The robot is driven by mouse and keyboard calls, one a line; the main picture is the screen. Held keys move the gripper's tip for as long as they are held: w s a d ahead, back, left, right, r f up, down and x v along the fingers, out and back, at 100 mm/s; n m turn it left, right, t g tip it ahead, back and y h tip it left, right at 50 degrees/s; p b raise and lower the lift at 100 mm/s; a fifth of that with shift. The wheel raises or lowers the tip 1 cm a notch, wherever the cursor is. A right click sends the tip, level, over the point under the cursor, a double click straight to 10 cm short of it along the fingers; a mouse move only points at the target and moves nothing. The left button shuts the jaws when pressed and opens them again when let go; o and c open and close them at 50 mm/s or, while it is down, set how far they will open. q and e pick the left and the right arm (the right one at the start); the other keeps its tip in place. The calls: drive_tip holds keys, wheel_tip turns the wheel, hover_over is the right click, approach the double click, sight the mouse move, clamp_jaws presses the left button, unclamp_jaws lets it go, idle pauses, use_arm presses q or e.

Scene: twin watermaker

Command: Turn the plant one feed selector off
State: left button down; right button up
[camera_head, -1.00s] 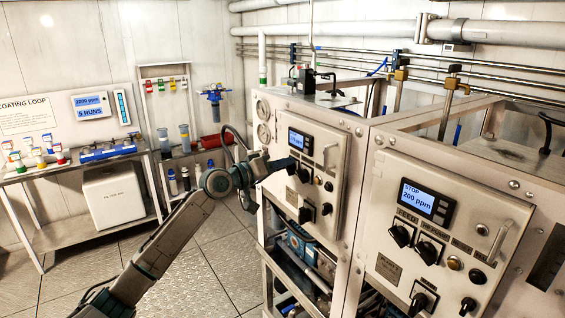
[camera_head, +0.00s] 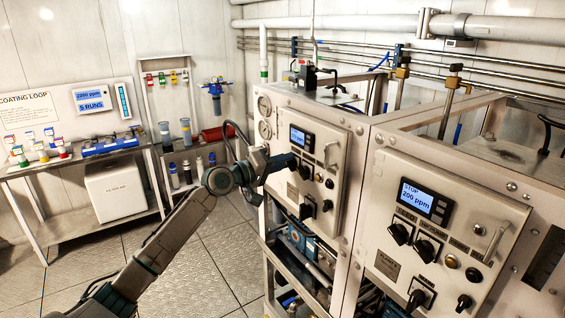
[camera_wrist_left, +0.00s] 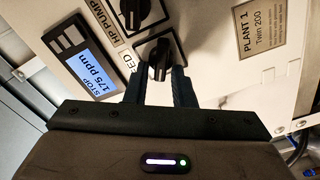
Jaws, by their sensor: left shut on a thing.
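The plant one panel (camera_head: 325,155) is on the left cabinet. In the left wrist view its plate (camera_wrist_left: 262,28) reads "PLANT 1 Twin 200" and its display (camera_wrist_left: 92,72) reads STOP, 175 ppm. The black feed selector (camera_wrist_left: 160,52) sits on a dark square plate, its label partly hidden with "ED" showing. My left gripper (camera_wrist_left: 158,82) is shut on the feed selector, one finger on each side. In the head view my left gripper (camera_head: 287,162) reaches the panel and hides most of this selector. My right gripper is not in view.
The HP pump selector (camera_wrist_left: 132,10) is close beside the held knob. A second panel (camera_head: 440,225) with STOP, 200 ppm is on the right cabinet. A door handle (camera_head: 332,153) sticks out right of the plant one knobs. Open floor (camera_head: 235,270) lies left of the cabinets.

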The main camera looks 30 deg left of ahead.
use_arm(q)
drive_tip(key=c, duration=1.5)
unclamp_jaws()
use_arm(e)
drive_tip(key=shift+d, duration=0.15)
